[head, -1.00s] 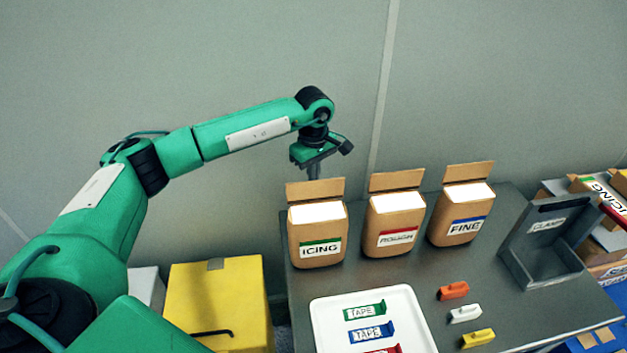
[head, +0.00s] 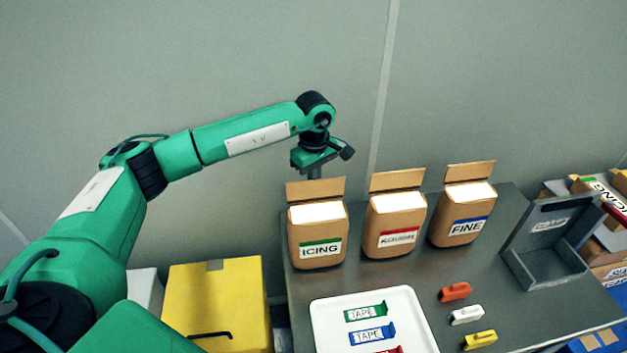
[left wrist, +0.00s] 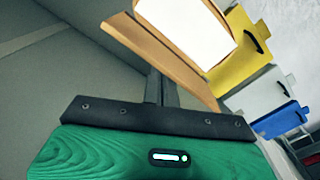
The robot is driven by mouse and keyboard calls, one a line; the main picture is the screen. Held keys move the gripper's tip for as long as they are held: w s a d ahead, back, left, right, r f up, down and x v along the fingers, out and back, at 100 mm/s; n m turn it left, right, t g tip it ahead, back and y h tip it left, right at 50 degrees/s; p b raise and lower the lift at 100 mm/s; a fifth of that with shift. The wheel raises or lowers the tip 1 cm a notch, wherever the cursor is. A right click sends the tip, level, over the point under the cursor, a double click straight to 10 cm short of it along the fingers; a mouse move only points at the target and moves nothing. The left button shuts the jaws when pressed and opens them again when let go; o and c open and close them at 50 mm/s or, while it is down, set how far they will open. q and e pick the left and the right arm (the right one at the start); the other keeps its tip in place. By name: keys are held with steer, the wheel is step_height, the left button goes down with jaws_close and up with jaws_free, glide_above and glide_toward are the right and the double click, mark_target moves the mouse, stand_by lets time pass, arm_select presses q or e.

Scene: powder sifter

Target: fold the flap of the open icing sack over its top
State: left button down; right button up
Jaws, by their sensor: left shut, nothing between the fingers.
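The icing sack (head: 317,258) is a brown paper sack with a green-striped ICING label, standing upright at the left of the table with its white top showing. Its brown flap (head: 316,190) stands up along the back edge and also shows in the left wrist view (left wrist: 150,45). My left gripper (head: 315,173) is shut and empty, pointing down just behind the flap, which hides its fingertips in the head view. In the left wrist view its fingers (left wrist: 161,88) reach the flap's back side; I cannot tell whether they touch. My right gripper is not in view.
The ROUGH sack (head: 394,237) and the FINE sack (head: 460,228) stand to the right, flaps up. A white tray (head: 330,335) with tape pieces lies in front. Coloured clips (head: 467,315) and a grey clamp bin (head: 545,260) are at the right. A yellow box (head: 218,295) stands left.

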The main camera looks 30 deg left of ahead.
arm_select(q)
steer(key=shift+s+d, duration=0.6)
steer(key=shift+s, duration=0.25)
steer(key=shift+s+d, duration=0.7)
steer(key=shift+s, duration=0.25)
steer(key=shift+s+d, duration=0.7)
steer(key=shift+s, duration=0.25)
steer(key=shift+w+a+r, duration=0.3)
steer(key=shift+w+r, duration=0.15)
steer(key=shift+r, duration=0.3)
steer(key=shift+w+a+r, duration=0.3)
steer(key=shift+w+r, duration=0.1)
steer(key=shift+r, duration=0.35)
steer(key=shift+f, duration=0.2)
